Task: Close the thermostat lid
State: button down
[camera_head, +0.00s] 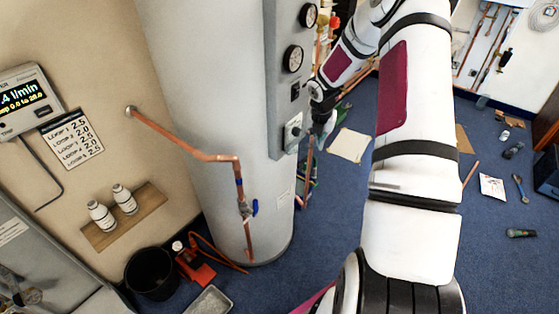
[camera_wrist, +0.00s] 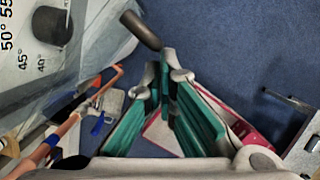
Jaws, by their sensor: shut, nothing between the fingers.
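The thermostat (camera_head: 293,132) is a pale box with a dark knob on the grey panel of the tank. In the wrist view its dark dial (camera_wrist: 52,25) and printed temperature marks fill the upper left. A clear, see-through sheet, which looks like the lid (camera_wrist: 108,45), spreads around and below the dial; its angle is hard to tell. A dark rod-like piece (camera_wrist: 141,30) sticks out at its right edge, close to my fingertips. My gripper (camera_wrist: 160,75), with teal finger pads, is shut and empty. In the head view my gripper (camera_head: 322,120) is small, just right of the thermostat.
The large grey tank (camera_head: 205,110) carries gauges (camera_head: 292,58) above the thermostat. Copper pipes (camera_wrist: 95,100) and a blue-handled valve (camera_wrist: 98,124) lie below the thermostat in the wrist view. Tools and a cardboard sheet (camera_head: 350,145) lie on the blue floor (camera_head: 330,215).

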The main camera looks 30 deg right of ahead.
jog(key=shift+w+d+n+b, duration=0.4)
jog(key=shift+w+d, duration=0.55)
jog(key=shift+w, duration=0.25)
jog(key=shift+w+d+b, duration=0.3)
jog(key=shift+w+d, duration=0.05)
jog(key=shift+w, duration=0.25)
jog(key=shift+w+d+b, duration=0.25)
jog(key=shift+w+d, duration=0.05)
jog(key=shift+w, duration=0.3)
jog(key=v, duration=1.1)
jog(key=s+a+r+m+t+h, duration=0.1)
jog(key=s+a+r+m, duration=0.4)
jog(key=a+r, duration=0.4)
jog(key=s+a+r+m, duration=0.3)
jog(key=a+r+m, duration=0.3)
jog(key=a+r, duration=0.3)
jog(key=s+a+r+m+t+y, duration=0.1)
jog(key=s+a+m+t+y, duration=0.2)
jog(key=s+a+m, duration=1.1)
jog(key=s+a, duration=0.2)
jog(key=s, duration=0.3)
jog(key=shift+a+r+m+b, duration=0.25)
jog(key=shift+r+m+b, duration=0.05)
jog(key=shift+m+b, duration=0.1)
